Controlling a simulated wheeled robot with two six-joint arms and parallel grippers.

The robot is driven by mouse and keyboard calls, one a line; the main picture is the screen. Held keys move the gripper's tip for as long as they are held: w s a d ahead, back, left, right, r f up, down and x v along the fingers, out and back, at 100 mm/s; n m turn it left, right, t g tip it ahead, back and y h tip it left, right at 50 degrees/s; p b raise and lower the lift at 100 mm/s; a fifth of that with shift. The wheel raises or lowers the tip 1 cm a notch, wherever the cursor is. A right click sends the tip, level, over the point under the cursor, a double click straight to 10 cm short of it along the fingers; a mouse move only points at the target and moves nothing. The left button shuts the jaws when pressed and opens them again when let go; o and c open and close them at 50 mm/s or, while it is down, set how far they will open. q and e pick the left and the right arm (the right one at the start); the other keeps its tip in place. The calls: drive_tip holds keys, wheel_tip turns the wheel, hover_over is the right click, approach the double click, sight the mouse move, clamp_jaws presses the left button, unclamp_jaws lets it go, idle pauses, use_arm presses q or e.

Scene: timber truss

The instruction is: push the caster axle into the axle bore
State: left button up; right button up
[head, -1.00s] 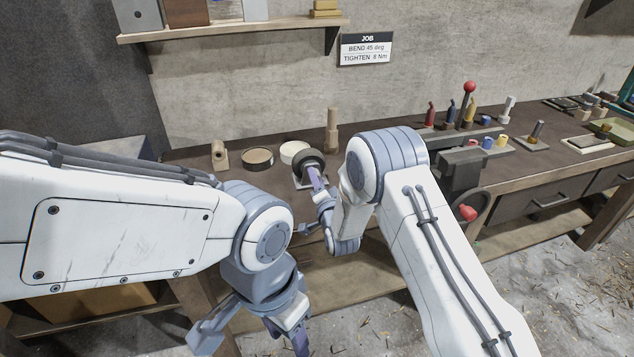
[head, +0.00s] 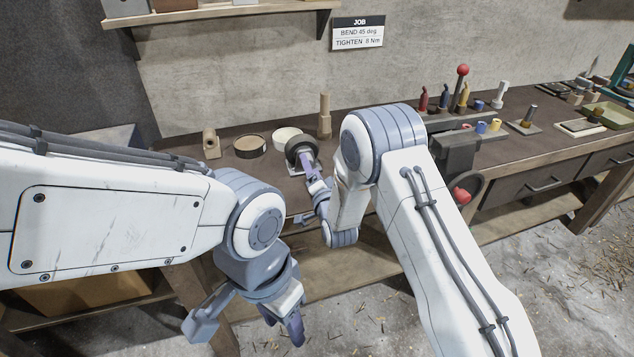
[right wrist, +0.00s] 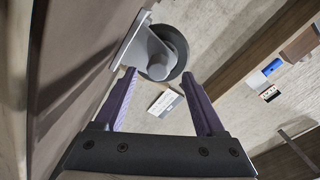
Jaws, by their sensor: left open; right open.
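The caster wheel (head: 300,147), dark-tired with a pale grey hub, stands near the bench's front edge. In the right wrist view the wheel (right wrist: 178,45) sits against a light grey bracket (right wrist: 137,42). A grey round end (right wrist: 157,70) shows at its hub; I cannot tell whether this is the axle, and the bore is not clear. My right gripper (head: 309,165) is in front of the wheel; in its wrist view its purple fingers (right wrist: 160,76) are apart, with the hub between and beyond their tips. My left gripper (head: 283,322) is open, low in front of the bench.
On the bench (head: 530,150) stand a wooden cylinder (head: 324,117), two round tins (head: 249,146), and a tan block with a hole (head: 211,143). A vise (head: 456,153) and a tool rack (head: 465,125) stand to the right. A shelf (head: 225,12) hangs above.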

drive_tip(key=b+v, duration=0.1)
drive_tip(key=v, duration=0.6)
drive_tip(key=shift+s, duration=0.3)
